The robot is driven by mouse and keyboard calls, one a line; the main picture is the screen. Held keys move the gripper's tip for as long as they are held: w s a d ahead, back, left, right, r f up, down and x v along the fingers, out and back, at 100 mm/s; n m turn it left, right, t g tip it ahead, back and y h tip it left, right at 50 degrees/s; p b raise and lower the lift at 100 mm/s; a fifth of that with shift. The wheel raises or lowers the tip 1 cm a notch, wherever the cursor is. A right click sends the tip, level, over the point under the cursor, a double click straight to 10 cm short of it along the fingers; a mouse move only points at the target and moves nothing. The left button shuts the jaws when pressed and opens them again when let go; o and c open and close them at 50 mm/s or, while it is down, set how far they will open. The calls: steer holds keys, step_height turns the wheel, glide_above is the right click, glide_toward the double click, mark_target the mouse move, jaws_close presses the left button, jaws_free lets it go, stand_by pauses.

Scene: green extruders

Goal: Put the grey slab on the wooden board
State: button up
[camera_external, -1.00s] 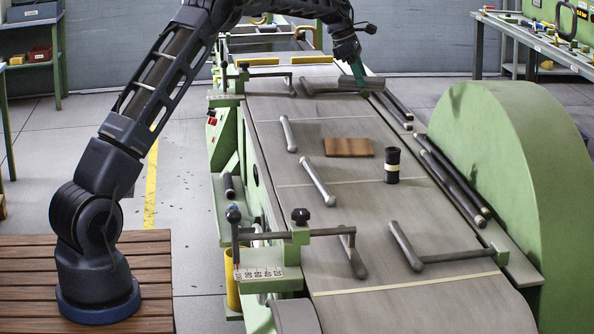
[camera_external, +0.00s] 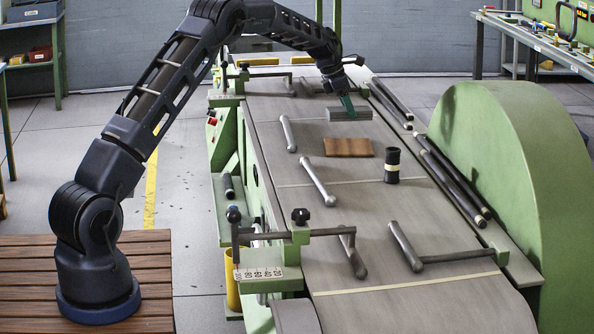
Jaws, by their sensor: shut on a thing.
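The grey slab (camera_external: 341,114) is a flat grey block near the far end of the belt. My gripper (camera_external: 349,108) has green fingers and comes down on the slab from above; it is shut on it. The slab looks level and just above or on the belt; I cannot tell which. The wooden board (camera_external: 348,147) lies flat on the belt, a short way nearer the camera than the slab. The board's top is bare.
A black cylinder with a pale band (camera_external: 392,166) stands right of the board. Dark rods (camera_external: 455,180) run along the right edge beside a large green housing (camera_external: 500,170).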

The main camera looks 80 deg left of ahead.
steer(key=shift+f, duration=4.05)
steer(key=shift+f, duration=0.1)
steer(key=o, duration=1.1)
steer(key=shift+o, duration=0.2)
